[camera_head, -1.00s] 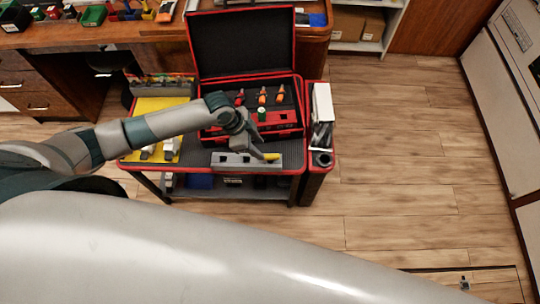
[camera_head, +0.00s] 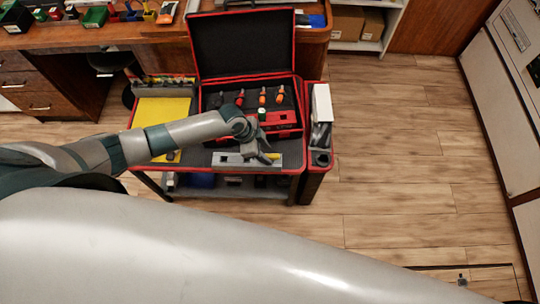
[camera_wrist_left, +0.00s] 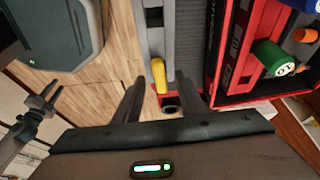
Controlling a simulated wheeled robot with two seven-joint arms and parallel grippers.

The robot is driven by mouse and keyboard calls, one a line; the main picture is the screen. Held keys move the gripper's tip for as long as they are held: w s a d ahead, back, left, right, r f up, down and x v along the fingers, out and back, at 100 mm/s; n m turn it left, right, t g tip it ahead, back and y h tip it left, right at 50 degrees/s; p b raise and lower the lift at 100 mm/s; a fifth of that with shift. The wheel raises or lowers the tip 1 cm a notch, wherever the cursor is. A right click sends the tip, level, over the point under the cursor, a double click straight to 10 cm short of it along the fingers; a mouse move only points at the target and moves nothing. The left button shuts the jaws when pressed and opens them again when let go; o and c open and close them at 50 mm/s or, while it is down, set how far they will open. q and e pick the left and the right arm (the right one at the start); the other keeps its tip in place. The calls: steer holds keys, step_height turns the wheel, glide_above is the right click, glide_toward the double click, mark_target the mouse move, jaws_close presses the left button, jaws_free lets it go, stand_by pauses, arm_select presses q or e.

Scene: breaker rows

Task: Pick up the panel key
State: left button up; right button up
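A small yellow-handled piece, which I take for the panel key, lies at the right end of a grey strip (camera_head: 232,161) on the cart; the yellow piece (camera_wrist_left: 159,75) shows clearly in the left wrist view. My left gripper (camera_head: 268,155) is above that end of the strip. In the left wrist view its two fingers (camera_wrist_left: 160,98) are spread, with the yellow piece seen in the gap between and beyond them; nothing is gripped. My right gripper (camera_wrist_left: 48,93) shows small at the left of the wrist view, its tips apart, far from the key.
An open red-trimmed case (camera_head: 244,42) with orange-handled tools stands behind the strip. A yellow mat (camera_head: 160,115) covers the cart's left part. A narrow holder (camera_head: 321,105) flanks the cart on the right.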

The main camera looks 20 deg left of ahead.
arm_select(q)
steer(key=shift+d+f, duration=0.25)
steer(key=shift+f, duration=0.4)
jaws_close()
